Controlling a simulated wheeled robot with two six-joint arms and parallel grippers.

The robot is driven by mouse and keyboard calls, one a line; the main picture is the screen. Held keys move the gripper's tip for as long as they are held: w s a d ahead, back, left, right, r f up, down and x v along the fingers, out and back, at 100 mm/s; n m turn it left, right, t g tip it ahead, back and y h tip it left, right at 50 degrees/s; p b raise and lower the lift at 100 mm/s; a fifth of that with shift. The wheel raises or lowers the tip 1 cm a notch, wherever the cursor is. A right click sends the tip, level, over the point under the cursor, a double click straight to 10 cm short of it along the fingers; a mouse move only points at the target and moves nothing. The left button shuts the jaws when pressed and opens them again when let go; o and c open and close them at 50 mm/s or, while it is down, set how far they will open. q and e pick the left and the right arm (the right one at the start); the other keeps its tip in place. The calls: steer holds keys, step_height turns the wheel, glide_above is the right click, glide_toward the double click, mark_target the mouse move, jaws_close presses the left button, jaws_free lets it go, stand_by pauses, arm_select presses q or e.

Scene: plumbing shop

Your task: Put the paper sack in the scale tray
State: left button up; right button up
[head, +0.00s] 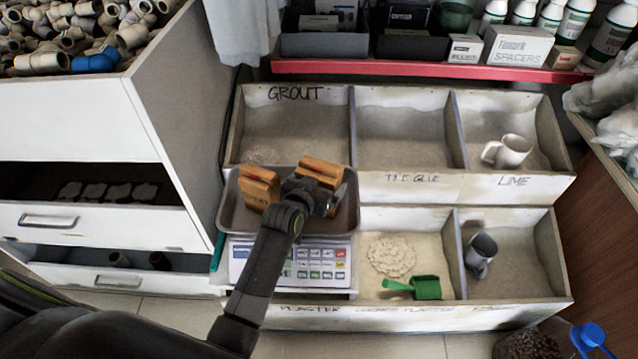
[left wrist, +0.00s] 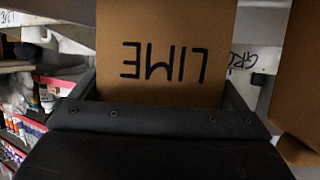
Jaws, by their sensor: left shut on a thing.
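The scale tray (head: 236,219) is a grey metal pan on top of a scale with a keypad (head: 318,262). A brown paper sack (head: 322,170) is in my left gripper (head: 318,194), over the tray's back right part; I cannot tell if its bottom touches the pan. In the left wrist view this sack (left wrist: 168,70) fills the space beyond the gripper and reads LIME upside down. A second brown sack (head: 259,188) is at the tray's back left, and a brown surface also shows at the right of the left wrist view (left wrist: 302,75). My right gripper is not in view.
Labelled bins surround the scale, with GROUT (head: 292,131) behind it. A white mug (head: 508,151), a grey mug (head: 481,252) and a green scoop (head: 425,287) lie in bins to the right. A drawer cabinet (head: 190,110) stands close on the left.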

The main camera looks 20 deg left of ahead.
arm_select(q)
steer(key=o, duration=1)
steer(key=shift+f, duration=0.1)
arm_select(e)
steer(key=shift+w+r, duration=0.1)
arm_select(q)
steer(key=p+v, duration=0.2)
steer(key=v, duration=1)
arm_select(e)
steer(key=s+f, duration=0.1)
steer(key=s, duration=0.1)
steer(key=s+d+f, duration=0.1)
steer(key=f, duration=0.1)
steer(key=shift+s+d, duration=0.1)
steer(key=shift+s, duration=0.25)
